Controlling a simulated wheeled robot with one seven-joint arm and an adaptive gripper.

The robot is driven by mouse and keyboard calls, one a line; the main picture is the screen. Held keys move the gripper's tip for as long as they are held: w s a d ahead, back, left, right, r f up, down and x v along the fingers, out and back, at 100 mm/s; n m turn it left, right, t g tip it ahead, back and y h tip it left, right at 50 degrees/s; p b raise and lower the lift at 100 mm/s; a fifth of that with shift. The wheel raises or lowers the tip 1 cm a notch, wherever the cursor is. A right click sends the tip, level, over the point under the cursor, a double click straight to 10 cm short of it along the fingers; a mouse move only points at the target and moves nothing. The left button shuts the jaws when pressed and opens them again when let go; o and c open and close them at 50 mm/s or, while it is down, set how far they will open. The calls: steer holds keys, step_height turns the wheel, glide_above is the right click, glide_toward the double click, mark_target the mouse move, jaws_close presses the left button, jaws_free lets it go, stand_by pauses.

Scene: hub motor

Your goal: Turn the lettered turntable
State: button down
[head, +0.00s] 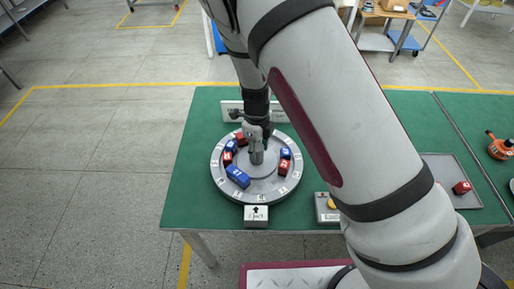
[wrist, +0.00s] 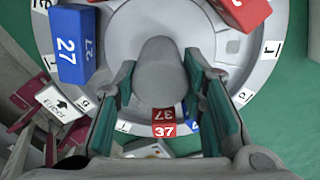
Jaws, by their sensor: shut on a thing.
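The round grey turntable (head: 262,198) lies on the green table, with small white lettered labels around its rim; the rim also shows in the wrist view (wrist: 262,75). Its grey central knob (wrist: 160,75) stands upright between my fingers. My gripper (head: 256,143) points down over the centre and is shut on the knob. Red and blue numbered blocks sit around the disc, including a long blue block (head: 238,177) at front left and a red block (head: 284,168) at right. In the wrist view a blue block marked 27 (wrist: 70,45) and a red block marked 37 (wrist: 164,124) show.
An eject plate with an arrow (head: 256,214) stands at the turntable's front edge. A box with a yellow button (head: 328,207) is to its right, partly behind my arm.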

steer(key=shift+m, duration=0.6)
stand_by(0.3)
steer(key=c, duration=1)
jaws_free()
step_height(320, 180, up, 12)
stand_by(0.3)
